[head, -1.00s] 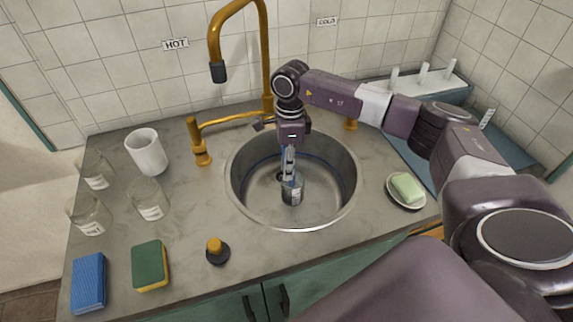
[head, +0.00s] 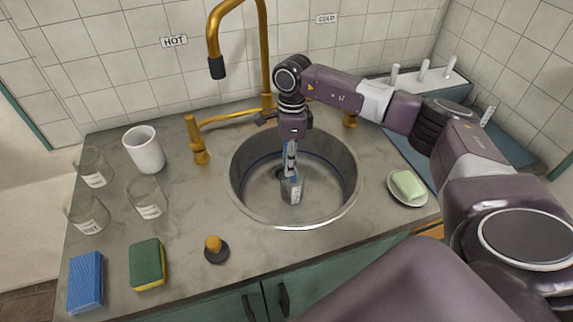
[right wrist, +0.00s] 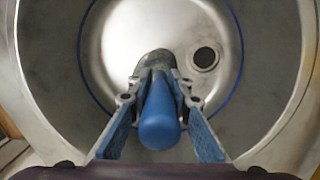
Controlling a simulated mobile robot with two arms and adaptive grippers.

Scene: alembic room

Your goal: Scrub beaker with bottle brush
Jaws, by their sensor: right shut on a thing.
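A clear beaker with a pale label (head: 295,193) is inside the round steel sink (head: 255,203), seeming a little tilted. My right gripper (head: 290,166) reaches down into the sink from above and is shut on the bottle brush, right over the beaker. In the right wrist view the brush's blue handle (right wrist: 158,118) stands between the fingers (right wrist: 159,84), pointing up at the camera. The brush's lower end seems to be in the beaker; the bristles cannot be made out. My left gripper is not in view.
Several clear glass beakers (head: 147,197) and a white cup (head: 145,150) stand left of the sink. Soap on a dish (head: 407,186) is right; a brass faucet (head: 264,60) rises behind.

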